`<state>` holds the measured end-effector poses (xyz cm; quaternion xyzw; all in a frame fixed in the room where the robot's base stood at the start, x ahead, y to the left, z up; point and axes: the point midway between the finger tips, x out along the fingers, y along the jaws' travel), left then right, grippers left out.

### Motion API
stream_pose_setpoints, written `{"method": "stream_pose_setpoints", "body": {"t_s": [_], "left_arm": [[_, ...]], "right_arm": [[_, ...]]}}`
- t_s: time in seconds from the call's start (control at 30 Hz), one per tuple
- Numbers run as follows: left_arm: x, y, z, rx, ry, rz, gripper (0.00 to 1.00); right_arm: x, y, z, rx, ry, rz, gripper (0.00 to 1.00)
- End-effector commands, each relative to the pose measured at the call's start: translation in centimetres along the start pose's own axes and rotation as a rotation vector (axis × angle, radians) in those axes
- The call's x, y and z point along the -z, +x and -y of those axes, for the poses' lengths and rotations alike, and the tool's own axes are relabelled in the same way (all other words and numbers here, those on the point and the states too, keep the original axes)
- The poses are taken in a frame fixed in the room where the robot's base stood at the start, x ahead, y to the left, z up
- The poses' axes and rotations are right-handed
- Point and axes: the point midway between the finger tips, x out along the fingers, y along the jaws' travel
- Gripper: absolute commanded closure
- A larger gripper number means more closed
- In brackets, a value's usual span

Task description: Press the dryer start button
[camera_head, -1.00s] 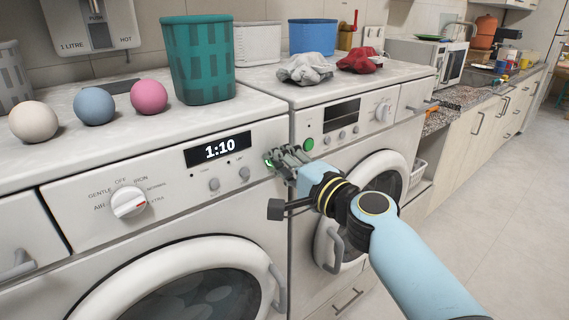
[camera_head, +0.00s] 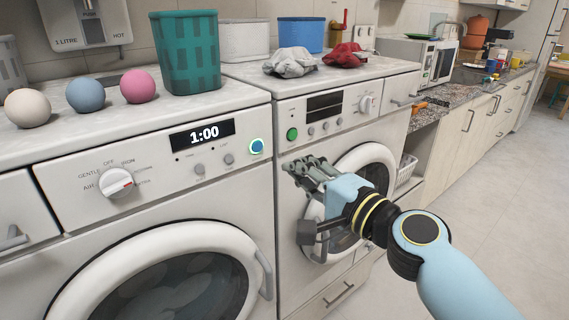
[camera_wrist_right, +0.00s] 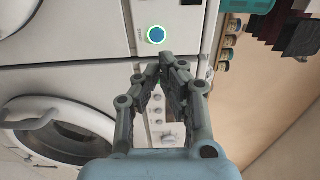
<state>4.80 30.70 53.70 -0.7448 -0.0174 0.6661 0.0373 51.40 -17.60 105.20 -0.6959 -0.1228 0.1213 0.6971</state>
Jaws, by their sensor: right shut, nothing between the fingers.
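The dryer is the left white machine (camera_head: 80,227), with a dial (camera_head: 116,183) and a lit display (camera_head: 203,134) reading 1:00. Its start button (camera_head: 256,146) is blue with a bright ring and sits at the right end of the panel. The button also shows in the right wrist view (camera_wrist_right: 156,34), beyond the fingertips. My right gripper (camera_head: 303,166) is shut and empty, to the right of and below the button, apart from it, in front of the right machine. Its fingers meet in the right wrist view (camera_wrist_right: 166,66). My left gripper is not in view.
Three balls, including a pink one (camera_head: 139,86), and a green basket (camera_head: 187,60) stand on the dryer's top. A second machine (camera_head: 330,105) with a green button (camera_head: 292,134) stands to the right, with grey and red cloths on top. Open floor lies at the right.

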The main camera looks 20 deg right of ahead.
Motion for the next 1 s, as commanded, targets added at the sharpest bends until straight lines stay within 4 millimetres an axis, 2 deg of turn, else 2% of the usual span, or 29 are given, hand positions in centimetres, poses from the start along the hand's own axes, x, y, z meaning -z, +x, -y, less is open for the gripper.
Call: {"method": "stream_pose_setpoints", "body": {"t_s": [0.1, 0.27, 0.5, 1.0], "left_arm": [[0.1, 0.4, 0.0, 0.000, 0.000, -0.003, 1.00], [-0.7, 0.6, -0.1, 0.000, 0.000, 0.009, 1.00], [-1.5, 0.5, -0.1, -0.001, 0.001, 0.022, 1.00], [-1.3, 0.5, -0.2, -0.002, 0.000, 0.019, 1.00]], "right_arm": [[0.0, -1.7, -0.2, -0.001, -0.001, 0.000, 1.00], [0.0, -2.7, 0.0, 0.000, -0.001, 0.000, 1.00], [0.0, -2.9, 0.0, 0.000, 0.000, 0.000, 1.00], [0.0, -2.8, 0.0, 0.000, 0.000, 0.000, 1.00]]}}
